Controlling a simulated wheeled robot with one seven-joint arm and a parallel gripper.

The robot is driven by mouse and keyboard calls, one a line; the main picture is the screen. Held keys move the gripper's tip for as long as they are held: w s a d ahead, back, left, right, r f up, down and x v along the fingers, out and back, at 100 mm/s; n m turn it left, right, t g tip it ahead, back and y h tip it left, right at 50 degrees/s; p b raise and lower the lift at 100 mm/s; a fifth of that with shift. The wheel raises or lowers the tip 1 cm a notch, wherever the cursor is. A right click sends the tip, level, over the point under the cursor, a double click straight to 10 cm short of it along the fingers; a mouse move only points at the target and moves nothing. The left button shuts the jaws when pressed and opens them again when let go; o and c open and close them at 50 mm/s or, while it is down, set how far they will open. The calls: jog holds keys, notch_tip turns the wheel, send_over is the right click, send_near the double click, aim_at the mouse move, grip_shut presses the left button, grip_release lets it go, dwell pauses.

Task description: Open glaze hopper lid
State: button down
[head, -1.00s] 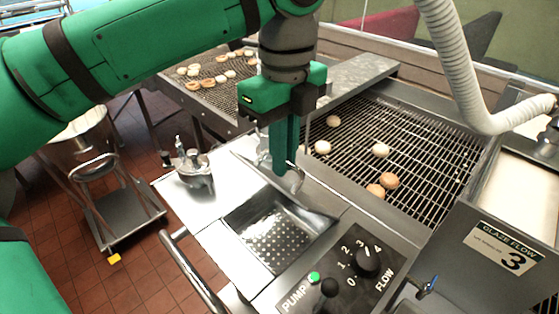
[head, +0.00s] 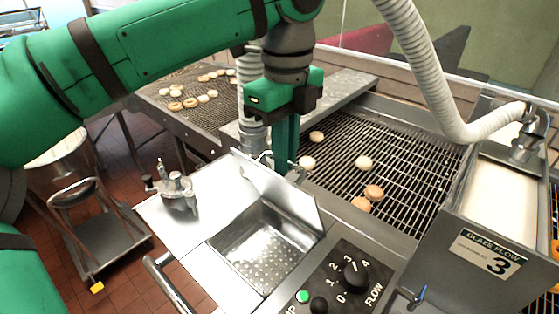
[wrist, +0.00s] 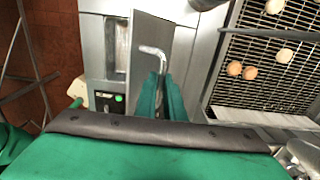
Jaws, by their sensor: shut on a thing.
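The glaze hopper lid (head: 280,192) is a flat metal panel standing steeply raised at the back edge of the hopper (head: 262,250). The hopper's perforated metal basin is exposed. My gripper (head: 286,165) is behind the lid, with its green fingers pointing down. In the wrist view, the fingers (wrist: 161,95) are closed around the lower part of a bent metal handle (wrist: 155,54) beside the lid panel (wrist: 145,35). The exact contact is partly hidden by the fingers.
A control panel with a flow knob (head: 355,275) is at the front. A metal fitting (head: 178,190) stands on the left counter. The wire conveyor (head: 400,160) with several doughnuts lies behind the lid. A white hose (head: 435,90) hangs at right.

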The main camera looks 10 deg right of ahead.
jog(key=w+d+f, duration=0.1)
jog(key=w+d, duration=0.4)
jog(key=d, duration=0.2)
jog(key=shift+w, duration=0.15)
jog(key=c, duration=1.7)
grip_release()
jog(key=shift+d+f, duration=0.1)
